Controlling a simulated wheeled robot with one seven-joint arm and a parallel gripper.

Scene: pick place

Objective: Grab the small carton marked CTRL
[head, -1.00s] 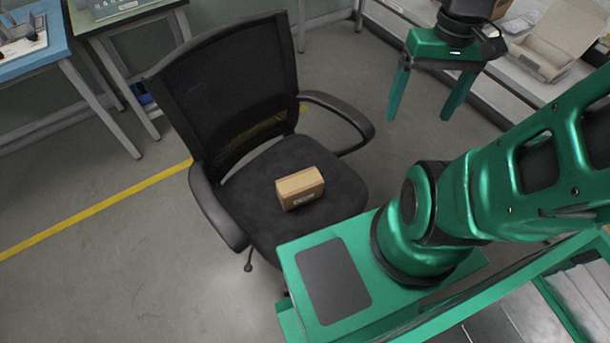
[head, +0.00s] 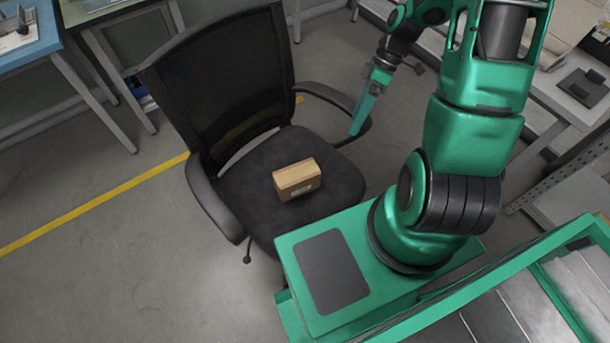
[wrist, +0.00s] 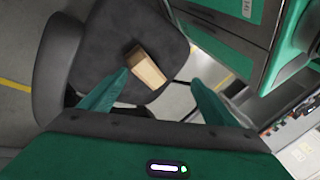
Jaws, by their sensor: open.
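The small brown carton (head: 297,180) rests on the black seat of an office chair (head: 240,190) in the head view. A pale label shows on its near side, but its print is too small to read. In the wrist view the carton (wrist: 146,68) shows ahead of my gripper, nearer the left finger. My gripper (wrist: 155,95) is open and empty, with its green fingers spread. In the head view my gripper (head: 357,128) hangs to the right of the carton, by the chair's right armrest, apart from the carton.
The chair's right armrest (head: 335,100) and mesh backrest (head: 222,85) rise around the seat. A blue-topped table (head: 35,40) stands at the far left. A shelf or bench with items (head: 580,88) is at the right. The grey floor at the left is clear.

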